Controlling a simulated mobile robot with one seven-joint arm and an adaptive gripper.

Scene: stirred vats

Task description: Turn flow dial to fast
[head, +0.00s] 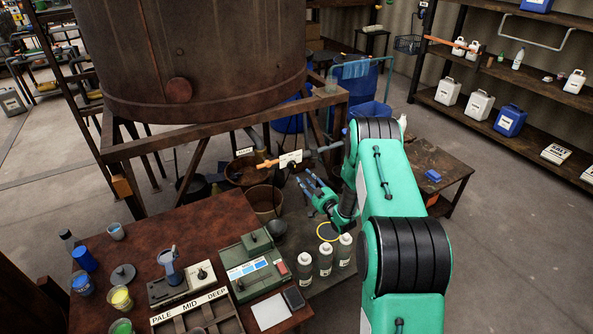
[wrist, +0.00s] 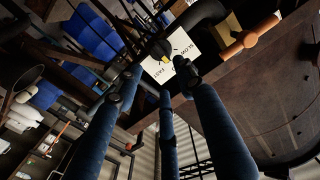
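The flow dial is a dark knob (wrist: 160,48) with a small yellow mark, on a white plate (wrist: 181,46) lettered SLOW and FAST, inverted in the wrist view. The yellow mark's exact setting is hard to tell. In the head view the plate (head: 291,157) is on the pipework below the big vat; the knob is too small to make out there. My gripper (head: 306,182) is below and right of the plate, its blue fingers spread. In the wrist view my gripper (wrist: 158,82) is open and empty, its fingertips apparently short of the knob.
An orange handle (head: 270,164) on the pipe sits close beside the plate. The rusty vat (head: 190,50) and its frame stand above. A low table (head: 435,165) stands behind my arm.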

